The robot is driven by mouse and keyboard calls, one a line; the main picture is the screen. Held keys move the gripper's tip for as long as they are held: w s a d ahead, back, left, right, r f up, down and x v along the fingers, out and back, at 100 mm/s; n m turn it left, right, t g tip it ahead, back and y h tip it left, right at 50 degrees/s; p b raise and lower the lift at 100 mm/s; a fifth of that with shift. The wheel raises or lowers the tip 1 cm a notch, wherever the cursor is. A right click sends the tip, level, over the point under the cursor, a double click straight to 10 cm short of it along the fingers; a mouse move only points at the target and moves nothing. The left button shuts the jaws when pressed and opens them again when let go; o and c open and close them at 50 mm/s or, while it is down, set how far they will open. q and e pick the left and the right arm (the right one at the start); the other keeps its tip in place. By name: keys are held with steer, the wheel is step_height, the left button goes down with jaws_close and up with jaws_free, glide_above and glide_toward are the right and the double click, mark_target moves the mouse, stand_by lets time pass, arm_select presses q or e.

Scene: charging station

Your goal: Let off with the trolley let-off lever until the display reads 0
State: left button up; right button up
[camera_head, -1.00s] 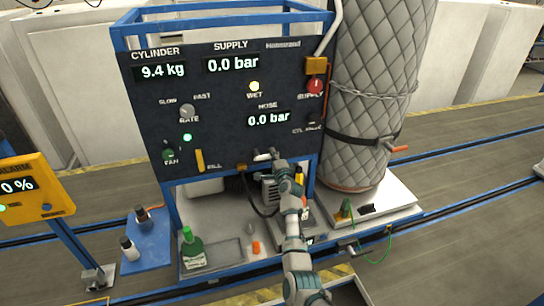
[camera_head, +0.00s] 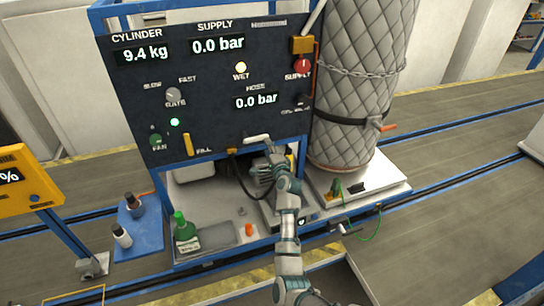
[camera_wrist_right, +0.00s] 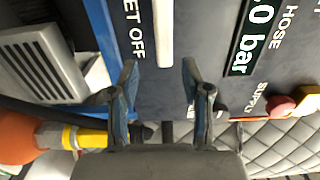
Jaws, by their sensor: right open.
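The dark panel (camera_head: 205,125) has a white let-off lever (camera_head: 257,138) on its lower right edge. In the right wrist view the lever (camera_wrist_right: 163,32) is a pale bar beside the LET OFF lettering. The hose display (camera_head: 256,101) and supply display (camera_head: 217,44) both read 0.0 bar; the cylinder display (camera_head: 147,54) reads 9.4 kg. My right gripper (camera_head: 272,150) is just below the lever. In its wrist view the gripper (camera_wrist_right: 158,82) is open, its fingers apart on either side of the lever's line, with nothing between the tips. My left gripper is out of view.
A quilted cylinder (camera_head: 358,90) is chained at the right of the panel. A red supply knob (camera_head: 302,65) and yellow fill lever (camera_head: 188,145) are on the panel. A green bottle (camera_head: 185,230) stands on the trolley deck. A yellow alarm box (camera_head: 28,180) is at left.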

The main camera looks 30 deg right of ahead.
steer(key=v, duration=0.5)
steer(key=shift+f, duration=0.1)
stand_by(0.3)
